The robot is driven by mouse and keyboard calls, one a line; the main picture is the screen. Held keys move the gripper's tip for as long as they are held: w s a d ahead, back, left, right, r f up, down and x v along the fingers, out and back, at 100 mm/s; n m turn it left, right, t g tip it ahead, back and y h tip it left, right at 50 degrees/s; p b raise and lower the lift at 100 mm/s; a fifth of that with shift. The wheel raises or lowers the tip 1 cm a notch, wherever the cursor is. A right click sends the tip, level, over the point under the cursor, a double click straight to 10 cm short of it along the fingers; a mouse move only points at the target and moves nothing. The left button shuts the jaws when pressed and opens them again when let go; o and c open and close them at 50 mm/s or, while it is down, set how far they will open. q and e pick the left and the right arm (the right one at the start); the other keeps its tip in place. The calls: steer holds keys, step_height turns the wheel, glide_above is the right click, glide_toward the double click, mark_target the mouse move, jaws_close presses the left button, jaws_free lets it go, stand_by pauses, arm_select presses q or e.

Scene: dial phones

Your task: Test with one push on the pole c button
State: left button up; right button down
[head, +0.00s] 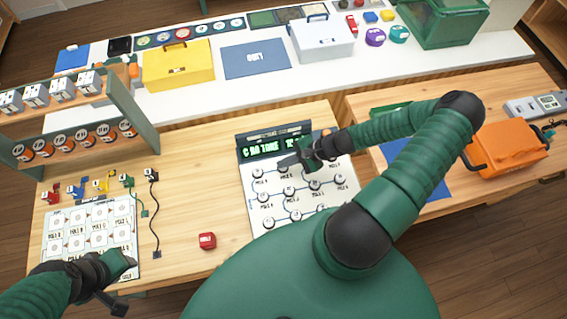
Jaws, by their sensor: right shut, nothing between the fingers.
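The white test panel (276,208) lies on the wooden bench, with rows of round buttons and small labels. Its labels are too small to read surely, so I cannot tell which button is pole c. The green-lit display (265,149) at its top reads roughly "C NO TONE", with its right end partly hidden. My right gripper (287,162) is shut and empty over the panel's top button row, hiding part of it. Whether it touches a button is unclear. My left gripper (116,304) is at the lower left by a labelled card; its finger opening is unclear.
The white card (92,228) with labelled squares lies at left, with coloured plugs (103,184) behind it. An orange case (510,148) stands at right. Bare wood lies left of the panel.

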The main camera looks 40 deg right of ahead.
steer(key=shift+d+r+p, duration=0.3)
steer(key=shift+d+r, duration=0.1)
steer(key=shift+r, duration=0.15)
step_height(320, 180, up, 6)
steer(key=p, duration=0.5)
steer(key=shift+a, duration=0.1)
stand_by(0.3)
